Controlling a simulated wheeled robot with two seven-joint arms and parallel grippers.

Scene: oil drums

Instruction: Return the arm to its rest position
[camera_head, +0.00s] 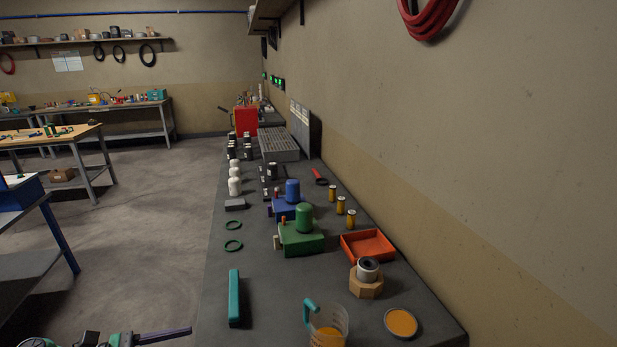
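At the bottom left edge, parts that look like my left arm come in from the left, cut off by the frame. A long dark piece, seemingly of my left gripper (160,335), points right towards the workbench's left edge, apart from the bench objects. Its fingers cannot be told apart and nothing is seen held in it. My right arm and gripper are not in view. A green drum (304,218) stands upright on a green box (301,240). A blue drum (292,191) stands upright on a blue box (284,209) behind it.
The long dark workbench (270,300) runs along the right wall. It bears a measuring jug (329,325), teal bar (234,296), orange tray (367,246), wooden block (366,286), orange-filled dish (401,322) and white bottles (234,186). Open floor (130,250) lies left.

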